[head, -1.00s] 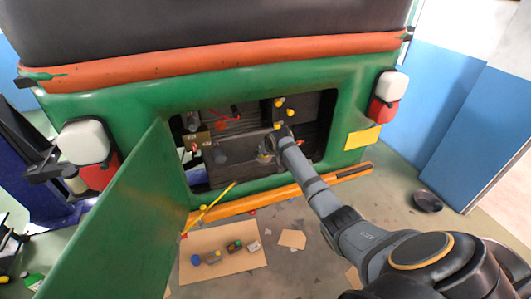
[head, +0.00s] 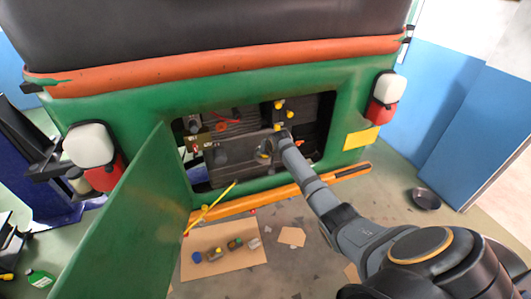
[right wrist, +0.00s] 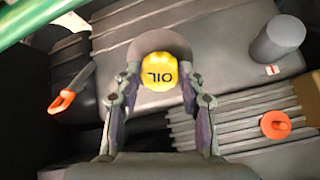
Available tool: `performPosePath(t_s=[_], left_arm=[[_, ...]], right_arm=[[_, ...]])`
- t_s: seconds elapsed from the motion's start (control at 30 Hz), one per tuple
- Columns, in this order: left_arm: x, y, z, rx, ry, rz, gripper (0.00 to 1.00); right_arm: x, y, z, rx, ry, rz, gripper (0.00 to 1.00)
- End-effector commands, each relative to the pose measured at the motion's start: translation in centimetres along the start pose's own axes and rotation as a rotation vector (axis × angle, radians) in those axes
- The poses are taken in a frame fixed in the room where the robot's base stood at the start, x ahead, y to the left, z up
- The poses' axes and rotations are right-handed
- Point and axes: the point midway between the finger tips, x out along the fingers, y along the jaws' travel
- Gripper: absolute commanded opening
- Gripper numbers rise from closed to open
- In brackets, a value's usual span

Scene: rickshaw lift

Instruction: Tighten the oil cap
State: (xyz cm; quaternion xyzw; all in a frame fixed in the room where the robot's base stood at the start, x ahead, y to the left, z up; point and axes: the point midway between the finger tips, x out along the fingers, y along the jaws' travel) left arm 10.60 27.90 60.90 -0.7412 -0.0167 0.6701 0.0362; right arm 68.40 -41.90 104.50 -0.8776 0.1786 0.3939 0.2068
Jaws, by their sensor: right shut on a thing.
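The yellow oil cap (right wrist: 160,70), marked OIL, sits on a dark round neck on the engine in the right wrist view. My right gripper (right wrist: 160,82) has one finger on each side of the cap and is shut on it. In the head view my right arm reaches through the opening in the back of the green rickshaw, with the right gripper (head: 266,150) at the engine. The cap is hard to make out there. My left gripper is not in view.
An open green door panel (head: 125,220) stands left of the opening. An orange-handled part (right wrist: 62,101) and an orange round cap (right wrist: 275,125) lie either side of the gripper. A cardboard sheet (head: 225,272) with several small parts lies on the floor. A yellow rod (head: 210,207) leans at the bumper.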

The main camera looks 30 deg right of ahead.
Motion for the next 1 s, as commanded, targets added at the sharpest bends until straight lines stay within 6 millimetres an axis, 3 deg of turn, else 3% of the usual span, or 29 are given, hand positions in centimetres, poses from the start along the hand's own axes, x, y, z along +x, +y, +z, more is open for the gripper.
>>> performPosePath(t_s=[0.17, 0.6, 1.0], left_arm=[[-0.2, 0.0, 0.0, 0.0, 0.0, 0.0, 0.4], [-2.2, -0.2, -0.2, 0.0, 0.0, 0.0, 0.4], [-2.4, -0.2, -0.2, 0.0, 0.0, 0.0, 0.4]], right_arm=[[-0.1, 0.0, -0.1, 0.015, 0.0, 0.0, 0.12], [0.0, -0.1, -0.1, 0.324, -0.001, 0.0, 0.12], [0.0, 0.0, 0.0, 0.364, 0.0, 0.0, 0.12]])
